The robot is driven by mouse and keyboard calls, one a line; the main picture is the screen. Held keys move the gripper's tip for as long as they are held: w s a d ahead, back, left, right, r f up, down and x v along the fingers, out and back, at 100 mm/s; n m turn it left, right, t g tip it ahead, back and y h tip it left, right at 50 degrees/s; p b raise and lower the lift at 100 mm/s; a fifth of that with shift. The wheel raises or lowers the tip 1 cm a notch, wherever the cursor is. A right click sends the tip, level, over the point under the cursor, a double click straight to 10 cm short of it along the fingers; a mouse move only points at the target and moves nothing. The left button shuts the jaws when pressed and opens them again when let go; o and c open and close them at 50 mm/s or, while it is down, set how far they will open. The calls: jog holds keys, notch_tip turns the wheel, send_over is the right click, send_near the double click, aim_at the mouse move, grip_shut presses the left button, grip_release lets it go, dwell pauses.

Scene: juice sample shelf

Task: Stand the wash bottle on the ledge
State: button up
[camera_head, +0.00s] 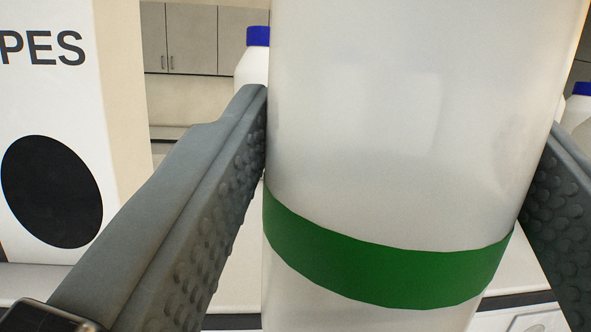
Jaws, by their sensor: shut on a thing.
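A large translucent white bottle with a green band (390,110) fills the middle and right of the view, very close to the camera. It looks like the wash bottle, but its top and base are cut off by the frame. It stands nearly upright, leaning slightly in the picture. My gripper (400,170) is shut on it, with one grey studded finger on its left side and the other on its right. A pale ledge surface (237,285) with a dark front edge shows behind and below the bottle. Whether the bottle touches it is hidden.
A white box (65,110) with black lettering and a black disc stands at the left. A blue-capped white bottle (253,62) stands behind the left finger. Another blue-capped bottle (580,105) is partly visible at the right edge. Grey cabinets (190,40) are in the background.

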jog(key=w+a, duration=0.2)
jog(key=w, duration=1.1)
jog(key=shift+a+f, duration=0.15)
jog(key=shift+a, duration=0.15)
jog(key=shift+w+f, duration=0.1)
jog(key=shift+f, duration=1.4)
jog(key=shift+f, duration=0.2)
jog(key=shift+f, duration=1.1)
jog(key=shift+w+a+f, duration=0.1)
jog(key=shift+w+f, duration=0.3)
jog(key=shift+f, duration=0.1)
jog(key=shift+f, duration=0.15)
